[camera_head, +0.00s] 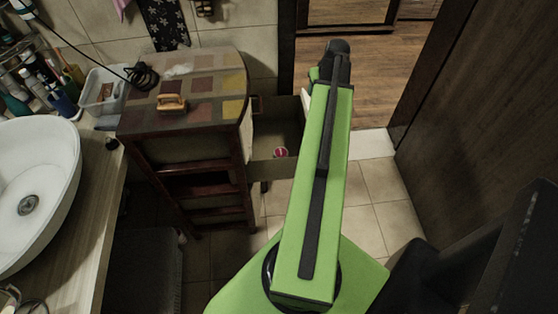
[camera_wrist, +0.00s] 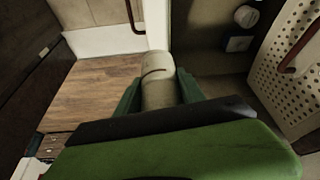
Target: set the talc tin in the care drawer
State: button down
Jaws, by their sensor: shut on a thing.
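My gripper (camera_wrist: 159,92) is shut on the talc tin (camera_wrist: 157,72), a cream cylinder with a thin dark line, held between two green fingers in the wrist view. In the head view my green arm reaches up the picture and hides the tin, or nearly all of it. The care drawer (camera_head: 268,172) appears to be the open drawer on the right side of the patchwork-topped cabinet. A small red and white round thing (camera_head: 281,152) shows inside it. My arm covers the drawer's right end. The gripper's end appears beyond and right of the drawer.
The wooden cabinet (camera_head: 190,175) has a tan-handled object (camera_head: 172,103) on top. A dark door (camera_head: 480,110) stands at right. Tiled floor (camera_head: 385,205) is clear between them.

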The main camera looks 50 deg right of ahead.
jog(key=w+a+f+n+y+b, duration=0.1)
jog(key=w+a+f+n+b, duration=0.1)
jog(key=w+a+f+b, duration=0.35)
jog(key=w+a+f+n+y+b, duration=0.1)
jog(key=w+a+f+n+b, duration=0.2)
jog(key=w+f+b, duration=0.5)
jog(key=b, duration=0.9)
send_over(278, 139)
jog(key=shift+t, duration=0.4)
notch_tip(278, 139, down, 12)
jog(key=shift+d+f, duration=0.1)
jog(key=shift+d, duration=0.05)
jog(key=shift+r+p, duration=0.2)
jog(key=shift+p, duration=0.1)
jog(key=shift+f, duration=0.15)
jog(key=c, duration=0.7)
grip_release()
